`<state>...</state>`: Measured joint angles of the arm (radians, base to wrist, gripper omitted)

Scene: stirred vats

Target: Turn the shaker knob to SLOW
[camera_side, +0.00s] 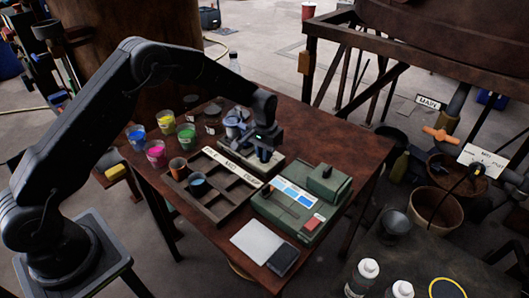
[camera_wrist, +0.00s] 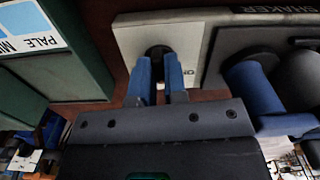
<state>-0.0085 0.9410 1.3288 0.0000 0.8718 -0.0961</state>
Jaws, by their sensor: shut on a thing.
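The shaker (camera_wrist: 285,11) shows in the wrist view as a dark machine with its name along the edge and a pale control panel (camera_wrist: 130,40). A dark round knob (camera_wrist: 158,51) sits on that panel. My gripper (camera_wrist: 160,75) has its two blue fingers closed on the knob's sides. Part of a printed word shows beside the right finger; the knob's pointer and the SLOW mark cannot be read. In the side view my gripper (camera_side: 264,152) is low over the pale front of the shaker (camera_side: 268,169), and hides the knob.
A green box (camera_side: 322,213) with blue labels stands close in front. A compartment tray (camera_side: 205,207) with cups lies left, with several paint cups (camera_side: 157,153) behind it. A grey-white card (camera_side: 257,241) lies at the table's front. The table's right side (camera_side: 350,145) is clear.

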